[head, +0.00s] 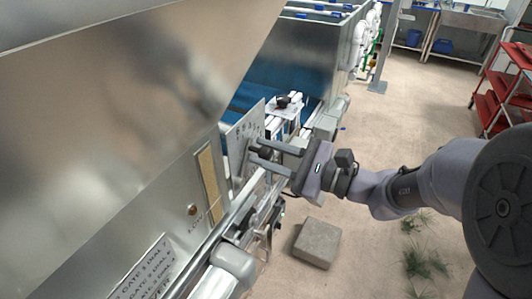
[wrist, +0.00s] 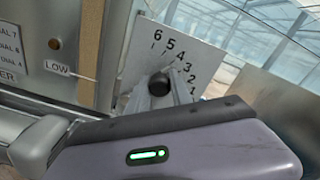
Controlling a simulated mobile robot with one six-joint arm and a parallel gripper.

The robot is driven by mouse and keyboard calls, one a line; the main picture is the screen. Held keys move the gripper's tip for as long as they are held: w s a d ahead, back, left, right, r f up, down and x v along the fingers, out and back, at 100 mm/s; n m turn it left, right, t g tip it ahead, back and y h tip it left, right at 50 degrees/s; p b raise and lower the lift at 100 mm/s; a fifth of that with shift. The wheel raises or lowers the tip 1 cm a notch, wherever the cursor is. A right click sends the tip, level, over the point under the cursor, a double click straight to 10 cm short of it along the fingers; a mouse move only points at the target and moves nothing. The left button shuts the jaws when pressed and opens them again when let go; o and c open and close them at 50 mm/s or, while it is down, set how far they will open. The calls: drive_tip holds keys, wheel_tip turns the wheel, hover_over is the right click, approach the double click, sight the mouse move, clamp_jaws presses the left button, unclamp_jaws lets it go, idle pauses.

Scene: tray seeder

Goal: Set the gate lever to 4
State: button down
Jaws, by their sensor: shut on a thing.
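The scale plate (wrist: 135,70) is a pale metal sheet with the numbers 6 down to 1 in an arc; it also shows in the head view (head: 236,134). The gate lever's round black knob (wrist: 159,84) is in front of the plate, left of numbers 2 and 3. My gripper (head: 252,152) reaches in from the right, with its fingers at the plate. It is shut on the gate lever. The fingers and the gripper body hide most of the lever, so I cannot tell which number it points to.
The large metal hopper (head: 120,80) fills the left side. A label marked LOW (wrist: 57,68) is left of the plate. A black knob (head: 283,101) on a small plate stands behind my gripper. A grey block (head: 317,242) lies on the floor below; floor to the right is mostly clear.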

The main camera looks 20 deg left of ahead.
drive_tip(key=shift+f, duration=0.15)
drive_tip(key=c, duration=1.4)
unclamp_jaws()
drive_tip(key=shift+s, duration=0.1)
drive_tip(key=shift+o, duration=1.3)
drive_tip(key=shift+d, duration=0.1)
drive_tip(key=s+d+p, duration=0.1)
drive_tip(key=d+p, duration=0.1)
drive_tip(key=d, duration=1.5)
drive_tip(key=shift+s+d+p, duration=0.15)
drive_tip(key=shift+d+p, duration=0.05)
drive_tip(key=shift+p, duration=0.1)
